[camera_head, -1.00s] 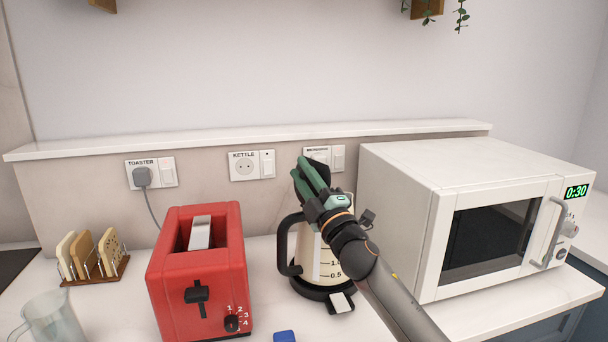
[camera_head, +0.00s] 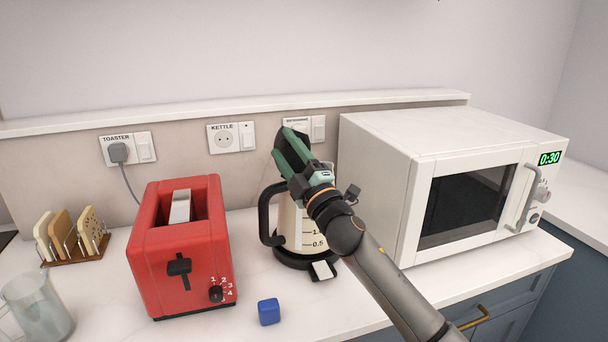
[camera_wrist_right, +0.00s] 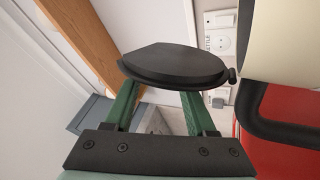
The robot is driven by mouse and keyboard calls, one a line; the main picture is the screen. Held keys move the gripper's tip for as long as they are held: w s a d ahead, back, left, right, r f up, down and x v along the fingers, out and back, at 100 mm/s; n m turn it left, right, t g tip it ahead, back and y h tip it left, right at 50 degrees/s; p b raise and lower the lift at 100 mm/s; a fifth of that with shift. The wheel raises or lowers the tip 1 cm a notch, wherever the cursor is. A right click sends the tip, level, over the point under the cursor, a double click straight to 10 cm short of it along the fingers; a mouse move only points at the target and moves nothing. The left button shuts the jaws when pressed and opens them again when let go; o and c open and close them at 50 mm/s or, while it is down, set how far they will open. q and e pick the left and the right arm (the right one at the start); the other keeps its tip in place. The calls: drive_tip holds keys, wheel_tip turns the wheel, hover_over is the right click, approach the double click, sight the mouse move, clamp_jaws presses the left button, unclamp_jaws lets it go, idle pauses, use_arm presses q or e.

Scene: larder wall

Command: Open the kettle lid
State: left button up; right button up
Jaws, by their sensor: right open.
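The kettle (camera_head: 287,232) stands on its black base between the toaster and the microwave. It has a cream body with a level scale and a black handle on its left; my right arm hides part of it. My right gripper (camera_head: 290,152) is open above the kettle, with green fingers. The black lid (camera_wrist_right: 175,66) is in front of the fingertips in the right wrist view, with a small knob at its edge. It appears tilted up, clear of the cream body (camera_wrist_right: 280,38). Whether the fingers touch the lid I cannot tell. My left gripper is not in view.
A red toaster (camera_head: 165,255) stands left of the kettle, a white microwave (camera_head: 400,150) close on its right. A blue cube (camera_head: 268,311) lies near the front. A toast rack (camera_head: 72,240) and a glass jug (camera_head: 38,308) are at left. Sockets line the wall behind.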

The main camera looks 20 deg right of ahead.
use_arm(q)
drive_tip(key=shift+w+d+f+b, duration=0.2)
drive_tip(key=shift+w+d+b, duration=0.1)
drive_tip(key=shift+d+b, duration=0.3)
use_arm(e)
drive_tip(key=v, duration=1)
drive_tip(key=shift+s+f, duration=0.15)
drive_tip(key=shift+s, duration=0.25)
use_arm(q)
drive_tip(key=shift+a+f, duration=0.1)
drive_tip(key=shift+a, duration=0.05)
use_arm(e)
drive_tip(key=shift+d, duration=0.1)
